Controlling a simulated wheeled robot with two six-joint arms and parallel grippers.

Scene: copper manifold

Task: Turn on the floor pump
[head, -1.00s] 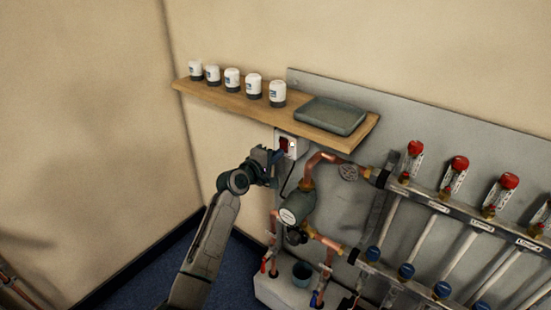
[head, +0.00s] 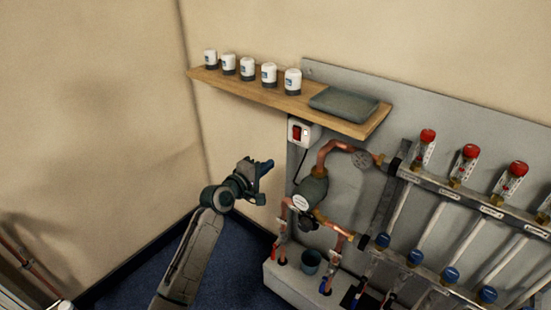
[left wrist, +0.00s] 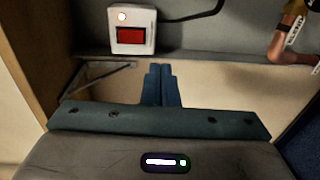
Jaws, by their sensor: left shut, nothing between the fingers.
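The pump (head: 313,190), a round dark green body with a pale label, sits in the copper pipework. A white switch box (head: 300,131) with a red rocker is fixed to the grey panel under the shelf, and a black cable runs down from it. In the left wrist view the switch box (left wrist: 131,30) shows its red rocker (left wrist: 130,36) and a small glowing lamp (left wrist: 122,16). My left gripper (head: 266,167) is shut and empty, left of and below the box, apart from it. Its blue fingers also show in the left wrist view (left wrist: 162,72). My right gripper is out of view.
A wooden shelf (head: 262,95) juts out above the box, bearing several white pots and a grey tray (head: 343,104). The manifold (head: 470,200) with red and blue caps fills the right. Open floor (head: 235,275) lies below my left arm.

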